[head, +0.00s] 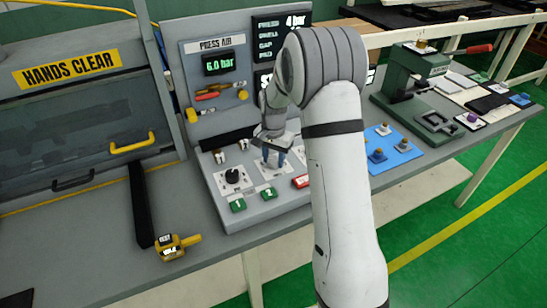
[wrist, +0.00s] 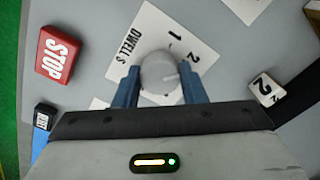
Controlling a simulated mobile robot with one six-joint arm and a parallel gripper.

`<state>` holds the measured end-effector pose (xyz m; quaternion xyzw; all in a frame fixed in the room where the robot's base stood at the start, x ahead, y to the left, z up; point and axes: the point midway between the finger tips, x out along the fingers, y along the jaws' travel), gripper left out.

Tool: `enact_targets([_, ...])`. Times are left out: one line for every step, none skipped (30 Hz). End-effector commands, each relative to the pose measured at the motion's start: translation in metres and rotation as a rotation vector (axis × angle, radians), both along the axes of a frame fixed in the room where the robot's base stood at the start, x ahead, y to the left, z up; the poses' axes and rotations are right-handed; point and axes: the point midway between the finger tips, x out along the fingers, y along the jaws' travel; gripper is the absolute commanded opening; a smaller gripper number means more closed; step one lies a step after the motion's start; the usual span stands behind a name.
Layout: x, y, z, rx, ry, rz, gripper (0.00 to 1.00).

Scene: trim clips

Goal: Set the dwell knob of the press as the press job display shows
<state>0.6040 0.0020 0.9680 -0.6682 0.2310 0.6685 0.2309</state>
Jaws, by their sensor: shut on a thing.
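My gripper (head: 275,160) is over the press's control panel. In the wrist view its blue fingers (wrist: 160,88) are on either side of the round grey dwell knob (wrist: 158,70), shut on it. The knob stands on a white plate (wrist: 150,22) marked DWELL S, with the numerals 1 and 2 visible and the rest hidden. A faint line shows on the knob's right side; its exact setting is hard to tell. The press job display (head: 268,24) reads PRESS 4 bar; the values on its lower lines are hidden behind my arm.
In the head view a black knob (head: 232,175) is left of my gripper. A PRESS AIR gauge (head: 219,64) reads 6.0 bar. A yellow tool (head: 172,246) lies front left.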

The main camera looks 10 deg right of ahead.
Motion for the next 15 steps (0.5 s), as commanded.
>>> enact_targets([0.0002,0.0002,0.0002,0.001,-0.001,0.000,0.28])
enact_targets([0.0002,0.0002,0.0002,0.001,-0.001,0.000,0.26])
enact_targets([0.0002,0.0002,0.0003,0.001,-0.001,0.000,0.22])
enact_targets([0.0002,0.0002,0.0003,0.001,-0.001,0.000,0.20])
enact_targets([0.0002,0.0002,0.0003,0.001,-0.001,0.000,0.18])
enact_targets([0.0002,0.0002,0.0003,0.001,-0.001,0.000,0.15])
enact_targets([0.0002,0.0003,0.0003,0.001,-0.001,0.000,0.15])
enact_targets([0.0002,0.0003,0.0003,0.001,-0.001,0.001,0.15])
enact_targets([0.0002,0.0003,0.0003,0.000,-0.001,0.002,0.15])
enact_targets([0.0002,0.0003,0.0002,0.000,-0.001,0.004,0.15])
enact_targets([0.0003,0.0004,0.0001,0.000,-0.001,0.007,0.15])
enact_targets([0.0003,0.0004,0.0000,0.000,-0.001,0.014,0.15])
enact_targets([0.0004,0.0003,-0.0002,0.000,-0.001,0.020,0.15])
enact_targets([0.0004,0.0003,-0.0003,0.000,-0.001,0.028,0.15])
enact_targets([0.0004,0.0004,-0.0005,0.000,-0.001,0.040,0.15])
